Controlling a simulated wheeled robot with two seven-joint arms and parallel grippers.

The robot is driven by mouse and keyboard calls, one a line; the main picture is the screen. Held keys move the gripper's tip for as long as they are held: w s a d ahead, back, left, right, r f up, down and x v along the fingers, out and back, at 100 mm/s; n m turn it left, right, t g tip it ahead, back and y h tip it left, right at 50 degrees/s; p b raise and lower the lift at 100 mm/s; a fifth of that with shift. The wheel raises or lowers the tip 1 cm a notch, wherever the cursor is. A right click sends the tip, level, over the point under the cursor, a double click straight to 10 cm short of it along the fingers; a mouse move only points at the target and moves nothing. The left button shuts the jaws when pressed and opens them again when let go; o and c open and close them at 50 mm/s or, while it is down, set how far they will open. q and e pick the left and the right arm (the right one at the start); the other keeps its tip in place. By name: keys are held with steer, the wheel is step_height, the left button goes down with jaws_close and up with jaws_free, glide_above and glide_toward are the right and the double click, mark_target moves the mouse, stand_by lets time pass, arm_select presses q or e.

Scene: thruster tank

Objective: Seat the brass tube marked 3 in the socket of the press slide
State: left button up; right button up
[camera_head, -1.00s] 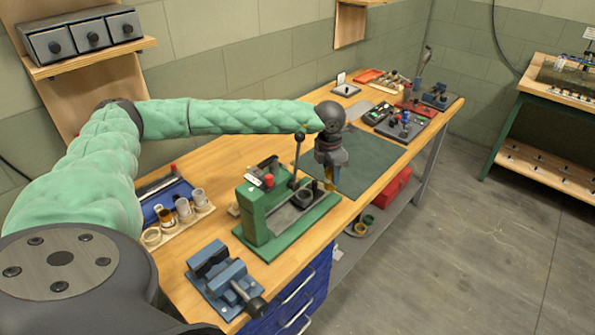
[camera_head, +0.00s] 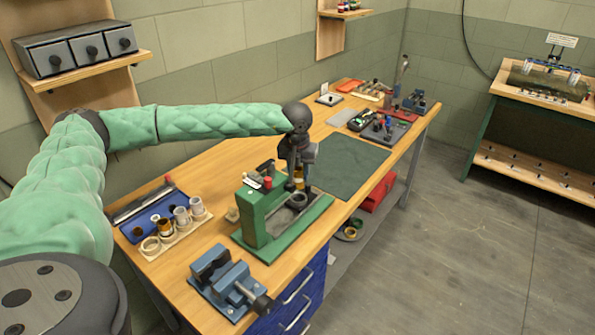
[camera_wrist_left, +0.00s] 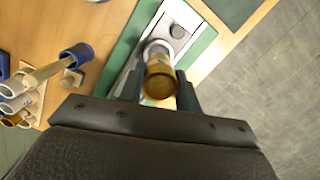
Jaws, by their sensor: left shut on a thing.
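My left gripper (camera_head: 299,176) is shut on a brass tube (camera_head: 299,184) and holds it roughly upright just above the socket (camera_head: 298,200) of the press slide. In the left wrist view the tube (camera_wrist_left: 161,82) sits between the two fingers, its near end open toward the camera. Its far end lines up closely with the pale socket ring (camera_wrist_left: 156,47); I cannot tell whether it touches or enters it. The number on the tube is not readable. The green press (camera_head: 258,217) stands on the bench. My right gripper is not in view.
A rack with several tubes (camera_head: 176,238) stands left of the press. A blue vise (camera_head: 228,282) is at the front edge. A dark green mat (camera_head: 345,166) lies clear behind the press. The press lever and red knob (camera_head: 267,183) are close to my gripper.

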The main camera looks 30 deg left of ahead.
arm_select(q)
step_height(320, 180, down, 3)
steer(key=shift+f+b, duration=0.3)
steer(key=shift+f, duration=0.15)
steer(key=shift+f+b, duration=0.3)
steer(key=shift+f, duration=0.15)
steer(key=shift+f+b, duration=0.2)
steer(key=shift+b, duration=0.1)
steer(key=shift+f, duration=0.25)
steer(key=shift+f+b, duration=0.25)
steer(key=shift+b, duration=0.15)
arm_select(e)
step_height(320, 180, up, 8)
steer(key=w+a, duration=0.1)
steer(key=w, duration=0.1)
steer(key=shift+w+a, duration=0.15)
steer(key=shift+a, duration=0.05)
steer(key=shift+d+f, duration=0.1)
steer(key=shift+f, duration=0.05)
